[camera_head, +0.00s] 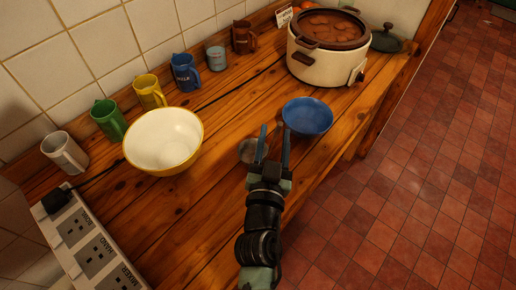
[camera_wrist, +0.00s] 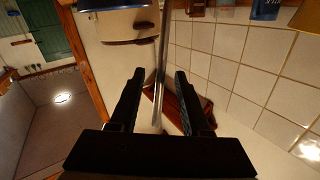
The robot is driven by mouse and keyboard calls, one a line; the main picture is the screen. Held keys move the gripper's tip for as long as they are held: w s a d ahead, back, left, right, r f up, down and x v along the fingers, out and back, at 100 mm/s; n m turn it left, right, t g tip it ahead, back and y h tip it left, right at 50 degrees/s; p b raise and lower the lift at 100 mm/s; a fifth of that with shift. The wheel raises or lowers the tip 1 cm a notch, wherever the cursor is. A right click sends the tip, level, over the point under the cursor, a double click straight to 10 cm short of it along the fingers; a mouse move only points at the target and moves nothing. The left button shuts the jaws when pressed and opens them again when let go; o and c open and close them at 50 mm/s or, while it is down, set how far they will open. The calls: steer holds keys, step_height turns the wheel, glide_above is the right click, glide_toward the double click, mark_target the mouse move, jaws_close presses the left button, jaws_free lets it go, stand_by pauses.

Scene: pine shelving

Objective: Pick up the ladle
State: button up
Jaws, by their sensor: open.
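The ladle is a shiny metal thing; its round grey bowl (camera_head: 247,151) shows in the head view just left of my gripper's left finger. In the wrist view its thin straight handle (camera_wrist: 161,62) runs between the two fingers, with gaps visible on both sides. My gripper (camera_head: 275,129) is open over the wooden counter, near its front edge. The fingers also show in the wrist view (camera_wrist: 159,75). In the head view the handle is mostly hidden by my gripper, and I cannot tell how deep it sits between the fingers.
A blue bowl (camera_head: 308,116) stands just beyond my fingertips. A cream pot (camera_head: 318,67) of brown food is farther back. A yellow-rimmed white bowl (camera_head: 163,140) stands left, with several mugs along the tiled wall. A socket strip (camera_head: 92,250) lies front left. Open floor is right.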

jaws_close()
stand_by(1.4)
